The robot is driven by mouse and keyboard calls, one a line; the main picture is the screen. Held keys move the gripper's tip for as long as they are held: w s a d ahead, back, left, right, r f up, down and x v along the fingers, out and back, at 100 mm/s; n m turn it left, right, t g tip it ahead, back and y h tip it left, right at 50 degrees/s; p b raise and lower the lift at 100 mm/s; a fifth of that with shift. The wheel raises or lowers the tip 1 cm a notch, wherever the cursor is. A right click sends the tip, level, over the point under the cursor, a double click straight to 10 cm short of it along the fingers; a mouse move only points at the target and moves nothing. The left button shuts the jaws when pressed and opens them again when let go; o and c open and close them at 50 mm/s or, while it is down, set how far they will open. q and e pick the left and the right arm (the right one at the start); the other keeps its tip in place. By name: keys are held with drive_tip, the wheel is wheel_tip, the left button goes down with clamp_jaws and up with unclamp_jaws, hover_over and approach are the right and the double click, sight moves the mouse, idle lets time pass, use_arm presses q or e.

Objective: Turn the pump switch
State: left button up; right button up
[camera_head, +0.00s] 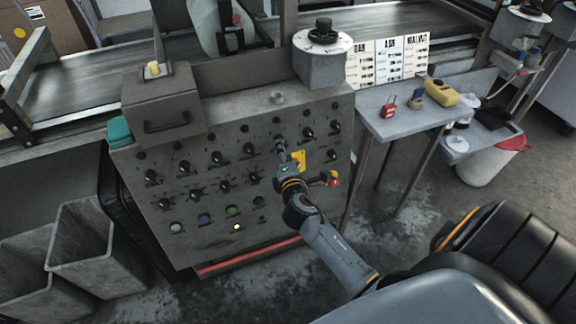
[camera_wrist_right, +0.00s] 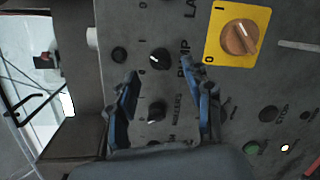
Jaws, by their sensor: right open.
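The pump switch (camera_wrist_right: 158,59) is a round black knob with a small white mark, beside the letters "UMP" on the grey control panel (camera_wrist_right: 210,120) in the right wrist view. My right gripper (camera_wrist_right: 160,72) is open and empty, facing the panel. Its two blue-and-black fingers appear on either side of and just below the knob; I cannot tell whether they touch it. In the head view, my right gripper (camera_head: 284,150) is against the front of the panel (camera_head: 210,245) and hides the pump switch. My left gripper is out of view.
A yellow plate with an orange rotary knob (camera_wrist_right: 239,37) is close to the right finger. Another black knob (camera_wrist_right: 155,112) lies below the pump switch in the wrist view. A red emergency button (camera_head: 333,180) sticks out near my right wrist. A side table (camera_head: 415,118) stands right of the panel.

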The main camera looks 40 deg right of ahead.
drive_tip(key=v, duration=0.7)
drive_tip(key=shift+s, duration=0.3)
drive_tip(key=shift+a, duration=0.15)
drive_tip(key=s+a+f+m+g+y, duration=0.2)
drive_tip(key=s+f, duration=0.2)
drive_tip(key=f, duration=0.6)
drive_tip(key=s+a+f+m+g+y, duration=0.1)
drive_tip(key=s+a+f+g, duration=0.15)
drive_tip(key=f, duration=0.65)
drive_tip(key=s+a+f+m+g+y, duration=0.2)
drive_tip(key=s+f, duration=0.2)
drive_tip(key=f, duration=0.6)
drive_tip(key=s+f+m+g, duration=0.2)
drive_tip(key=s+f, duration=0.4)
drive_tip(key=s, duration=0.4)
drive_tip(key=s+a+f+m+g+y+p, duration=0.1)
drive_tip(key=s+f+m, duration=0.3)
drive_tip(key=s, duration=0.7)
drive_tip(key=s+a+f+m+g, duration=0.1)
drive_tip(key=s+f+m+g, duration=0.3)
drive_tip(key=s+f, duration=0.3)
drive_tip(key=s, duration=0.3)
drive_tip(key=shift+s+f+y, duration=0.15)
drive_tip(key=shift+f+y, duration=0.25)
